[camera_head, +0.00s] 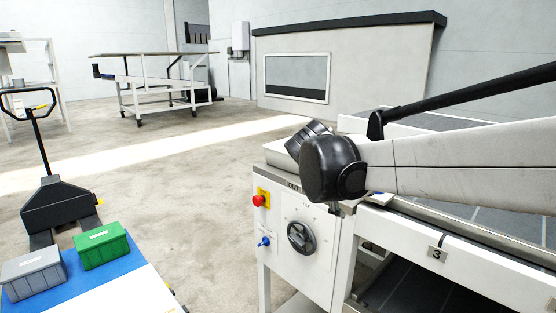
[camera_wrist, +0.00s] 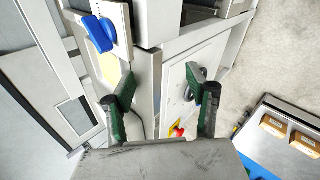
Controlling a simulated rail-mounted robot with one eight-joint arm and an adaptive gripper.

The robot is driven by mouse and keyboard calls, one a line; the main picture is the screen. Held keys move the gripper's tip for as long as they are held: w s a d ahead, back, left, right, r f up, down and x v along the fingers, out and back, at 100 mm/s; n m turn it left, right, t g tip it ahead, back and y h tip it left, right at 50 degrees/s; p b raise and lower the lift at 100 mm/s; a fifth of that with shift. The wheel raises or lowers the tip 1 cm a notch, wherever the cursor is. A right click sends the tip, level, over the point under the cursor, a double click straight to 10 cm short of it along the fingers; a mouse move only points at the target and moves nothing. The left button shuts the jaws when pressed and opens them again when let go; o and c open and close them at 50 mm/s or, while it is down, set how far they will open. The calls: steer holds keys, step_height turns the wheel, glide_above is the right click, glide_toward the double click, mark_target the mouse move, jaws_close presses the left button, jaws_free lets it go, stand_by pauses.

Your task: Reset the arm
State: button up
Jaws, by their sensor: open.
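My arm (camera_head: 455,168) reaches in from the right in the head view and ends in a dark wrist joint (camera_head: 330,167) above the roller sheeter's control panel (camera_head: 310,270). My gripper is hidden in that view. In the wrist view my gripper (camera_wrist: 162,88) is open, its two green-and-black fingers apart with nothing held between them. The white panel with a black dial (camera_wrist: 190,88) and a red button (camera_wrist: 177,132) lies beyond the fingers. Whether the fingers touch the machine, I cannot tell.
In the head view, the panel carries a red button (camera_head: 259,200), a blue switch (camera_head: 264,242) and a black dial (camera_head: 300,237). A pallet truck (camera_head: 58,205), a green bin (camera_head: 101,246) and a grey bin (camera_head: 34,277) stand left. Open floor (camera_head: 190,190) lies between.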

steer(key=s+d+f+m+y+p, duration=0.1)
steer(key=s+m, duration=0.4)
steer(key=s, duration=0.8)
steer(key=s+d+f+m+y+p, duration=0.2)
steer(key=s+m, duration=0.4)
steer(key=s, duration=0.8)
steer(key=shift+s+d+f+t+y, duration=0.3)
steer(key=shift+d+f+y, duration=0.15)
steer(key=shift+f+y, duration=0.85)
